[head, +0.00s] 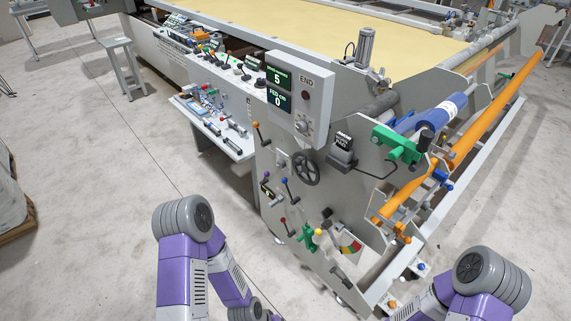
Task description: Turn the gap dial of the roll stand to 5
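The grey end frame of the machine (285,220) stands right of centre in the head view. Its display box (325,75) shows a 5 above a 0, with a small round knob (302,126) under the screens. A dark handwheel (306,169) is lower on the frame. A small dark counter (267,191) and a gauge with coloured bands (350,247) are lower still. No label that I can read marks any of these as the gap dial, so I cannot tell which it is. Neither gripper is in view; only my bent purple arms show at the bottom.
Levers with coloured knobs (285,186) stick out of the end frame. A green clamp (397,145), a blue roll (440,112) and an orange bar (465,150) are to the right. A white side shelf (226,143) carries small tools.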

